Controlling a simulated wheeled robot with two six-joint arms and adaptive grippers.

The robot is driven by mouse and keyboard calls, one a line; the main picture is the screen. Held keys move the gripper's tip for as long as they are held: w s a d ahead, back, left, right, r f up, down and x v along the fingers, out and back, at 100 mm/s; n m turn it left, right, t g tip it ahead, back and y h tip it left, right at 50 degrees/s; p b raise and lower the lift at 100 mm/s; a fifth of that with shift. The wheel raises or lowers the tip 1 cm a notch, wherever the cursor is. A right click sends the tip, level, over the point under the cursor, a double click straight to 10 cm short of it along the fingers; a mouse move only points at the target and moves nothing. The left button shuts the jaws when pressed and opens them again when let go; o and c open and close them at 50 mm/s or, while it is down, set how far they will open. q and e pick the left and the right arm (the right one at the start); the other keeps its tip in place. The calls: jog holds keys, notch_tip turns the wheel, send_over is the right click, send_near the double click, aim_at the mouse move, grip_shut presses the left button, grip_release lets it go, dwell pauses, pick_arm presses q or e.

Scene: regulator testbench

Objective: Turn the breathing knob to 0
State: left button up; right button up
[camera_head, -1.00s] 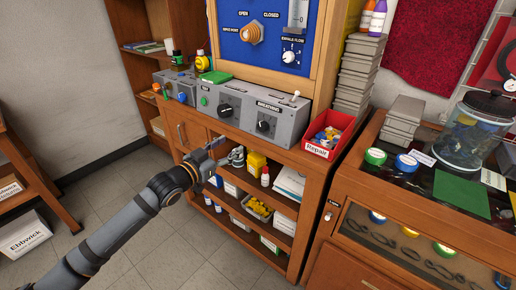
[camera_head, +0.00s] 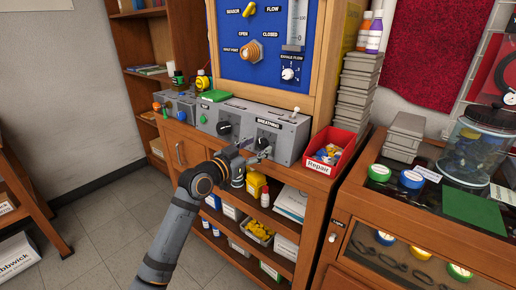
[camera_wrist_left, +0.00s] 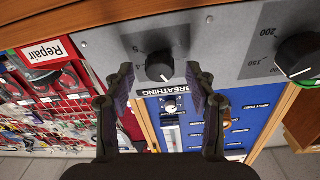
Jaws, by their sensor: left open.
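The breathing knob (camera_head: 263,143) is a black knob on the grey panel (camera_head: 292,135), under the BREATHING label (camera_head: 269,122). In the head view it is partly hidden by my left gripper (camera_head: 259,152), which is in front of it. In the left wrist view the knob (camera_wrist_left: 160,66) sits between the two open fingertips of my left gripper (camera_wrist_left: 161,76), with a gap on each side. Digits 4 and 5 show beside it; its exact setting is hard to read. My right gripper is not in view.
Another black knob (camera_head: 224,128) is to the left on the same panel; it shows at the right in the wrist view (camera_wrist_left: 300,57). A red Repair bin (camera_head: 323,165) stands right of the panel. Shelves with boxes and bottles lie below.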

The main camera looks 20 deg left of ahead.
pick_arm(q)
jog(key=shift+w+d, duration=0.25)
jog(key=shift+w, duration=0.25)
jog(key=shift+c, duration=0.3)
jog(key=c, duration=1.1)
pick_arm(e)
jog(key=shift+w+r, duration=0.1)
jog(key=shift+r, duration=0.1)
